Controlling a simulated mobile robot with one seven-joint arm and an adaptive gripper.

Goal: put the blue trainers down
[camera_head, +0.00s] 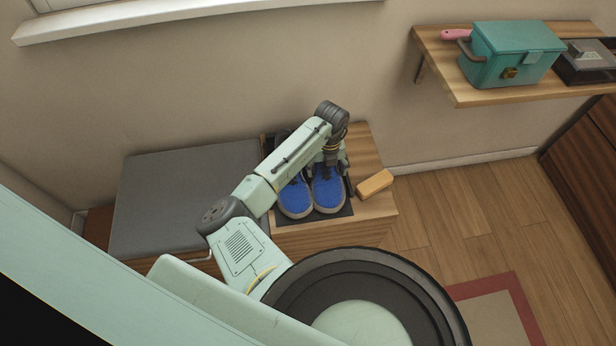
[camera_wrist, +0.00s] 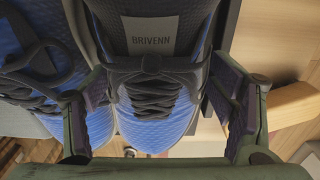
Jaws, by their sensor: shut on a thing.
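The blue trainers (camera_head: 328,193) are a pair with dark laces and insoles, side by side over a dark mat (camera_head: 343,213) on the wooden end of a bench. My gripper (camera_head: 333,166) reaches down over the right-hand shoe. In the wrist view, its fingers (camera_wrist: 160,112) are on either side of that shoe's laced front and shut on it. The other shoe (camera_wrist: 30,75) shows at the left, partly behind a finger. The label inside the held shoe reads "BRIVENN". My arm hides part of the left shoe in the head view. I cannot tell whether the soles touch the mat.
A yellow-orange block (camera_head: 375,184) lies on the bench's right edge, close to the shoes. A grey cushion (camera_head: 185,195) covers the bench's left part. A wall shelf (camera_head: 440,62) at upper right holds a teal box (camera_head: 512,52). Open wooden floor (camera_head: 455,215) lies to the right.

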